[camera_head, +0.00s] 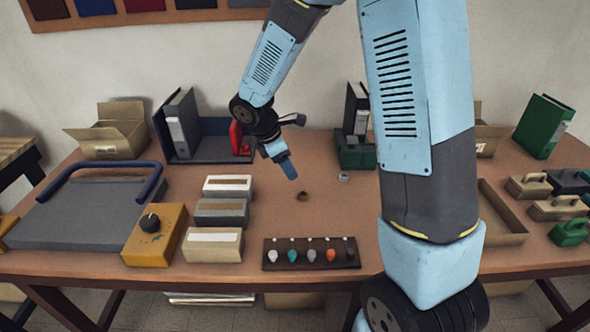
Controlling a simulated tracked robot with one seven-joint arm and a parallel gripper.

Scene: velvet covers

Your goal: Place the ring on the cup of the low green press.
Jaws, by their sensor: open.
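My gripper (289,170), with blue fingers pointing down, hangs above the middle of the table, open and with nothing visible in it. A small dark brown round thing (302,196) lies on the table just below and right of the fingertips. It may be the ring, but it is too small to be sure. A small grey round piece (343,178) stands farther right. A low green block (355,157), which looks like the low green press, stands at the back, left of my upper arm. My arm may hide part of it, and I cannot make out its cup clearly.
A dark rack (311,253) with several coloured drop-shaped pieces lies at the front. Boxes (219,212) and a yellow knob box (154,235) stand left. A grey board with a blue handle (85,207) lies far left. An open tray (501,212) and handled blocks are right.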

